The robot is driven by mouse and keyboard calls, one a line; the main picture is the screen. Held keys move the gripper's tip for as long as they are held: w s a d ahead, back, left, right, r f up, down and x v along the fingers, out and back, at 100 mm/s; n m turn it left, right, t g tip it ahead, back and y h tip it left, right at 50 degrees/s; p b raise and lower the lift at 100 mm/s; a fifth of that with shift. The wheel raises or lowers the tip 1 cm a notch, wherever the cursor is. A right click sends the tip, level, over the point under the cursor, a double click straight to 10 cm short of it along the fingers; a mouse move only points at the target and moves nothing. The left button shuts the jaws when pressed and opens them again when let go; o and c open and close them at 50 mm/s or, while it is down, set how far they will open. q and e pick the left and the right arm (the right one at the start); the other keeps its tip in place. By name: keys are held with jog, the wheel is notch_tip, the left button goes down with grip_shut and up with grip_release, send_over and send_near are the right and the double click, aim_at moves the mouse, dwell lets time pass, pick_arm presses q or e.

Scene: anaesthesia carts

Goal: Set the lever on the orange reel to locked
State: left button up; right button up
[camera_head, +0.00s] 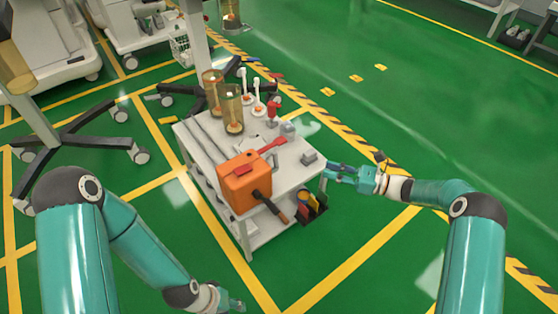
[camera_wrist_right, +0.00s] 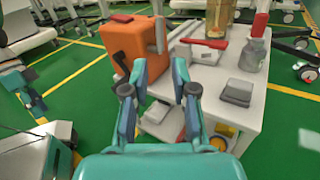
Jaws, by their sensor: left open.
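The orange reel (camera_head: 238,186) is a box-shaped unit at the near left corner of the white cart top; it also shows in the right wrist view (camera_wrist_right: 122,42). A red piece (camera_head: 242,170) lies on its top. A dark crank arm with a brown grip (camera_head: 279,213) sticks out from its near side. A grey upright bar (camera_wrist_right: 160,35) stands at its right side in the wrist view. I cannot tell which piece is the lever or its setting. My right gripper (camera_head: 338,173) is open and empty off the cart's right edge. My left gripper (camera_head: 236,304) is open and empty, low in front.
The cart top (camera_head: 205,150) also carries amber cylinders (camera_head: 232,110), a red-handled tool (camera_head: 268,146), a grey block (camera_head: 310,158) and a red-topped grey bottle (camera_wrist_right: 254,50). A dark bin (camera_head: 312,207) hangs at the cart's near right. Wheeled stands are behind left; green floor is clear at right.

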jog(key=b+x, duration=0.3)
jog(key=x, duration=1.3)
jog(key=shift+w+a+r, duration=0.1)
jog(key=shift+a, duration=0.15)
grip_shut()
